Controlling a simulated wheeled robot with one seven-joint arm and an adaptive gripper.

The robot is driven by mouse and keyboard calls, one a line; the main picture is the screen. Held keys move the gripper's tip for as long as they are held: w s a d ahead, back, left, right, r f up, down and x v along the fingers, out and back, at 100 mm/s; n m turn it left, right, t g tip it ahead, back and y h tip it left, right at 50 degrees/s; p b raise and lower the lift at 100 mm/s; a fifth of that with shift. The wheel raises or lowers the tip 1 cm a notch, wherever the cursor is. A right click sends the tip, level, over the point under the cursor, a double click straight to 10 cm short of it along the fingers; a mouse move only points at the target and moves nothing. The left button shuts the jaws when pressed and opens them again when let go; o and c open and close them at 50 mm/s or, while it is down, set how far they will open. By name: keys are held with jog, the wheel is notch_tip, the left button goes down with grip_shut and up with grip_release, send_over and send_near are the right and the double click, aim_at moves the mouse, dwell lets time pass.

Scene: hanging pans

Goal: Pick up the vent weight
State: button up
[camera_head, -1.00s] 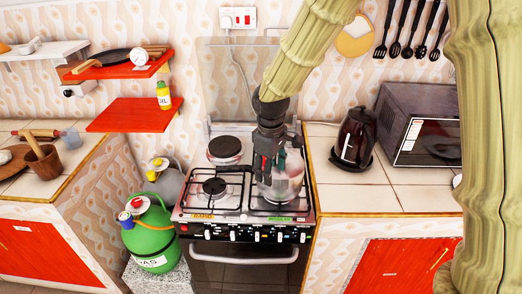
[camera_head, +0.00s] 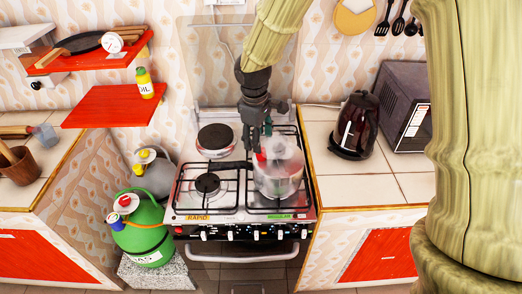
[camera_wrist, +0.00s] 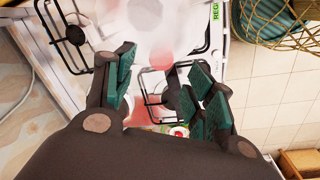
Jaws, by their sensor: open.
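A shiny, pale pot (camera_head: 278,178) stands on the right front burner of the gas stove (camera_head: 190,203); its outline is hazy. A small red spot (camera_head: 260,157) shows at its upper left, by my gripper; I cannot tell whether it is the vent weight. My gripper (camera_head: 257,147) points down just above the pot's left rear side. In the wrist view my gripper (camera_wrist: 160,78) is open, its green pads apart with nothing held. A small red-and-white round thing (camera_wrist: 178,132) shows low between the fingers, partly hidden; I cannot tell what it is.
A dark kettle (camera_head: 357,125) and a microwave (camera_head: 405,105) stand on the right counter (camera_head: 375,185). A green gas bottle (camera_head: 143,225) stands left of the stove. Red shelves (camera_head: 115,105) hang on the wall at left. The left burners are free.

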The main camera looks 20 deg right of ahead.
jog(key=shift+s+d+f+p, duration=0.1)
jog(key=shift+d+f+p, duration=0.1)
jog(key=shift+f+p, duration=0.65)
jog(key=shift+w+d+f+p, duration=0.15)
jog(key=shift+f+p, duration=0.1)
jog(key=shift+f, duration=0.8)
jog(key=shift+w+a+f+p, duration=0.1)
jog(key=shift+f+p, duration=0.1)
jog(key=shift+f, duration=0.85)
jog(key=c, duration=1.2)
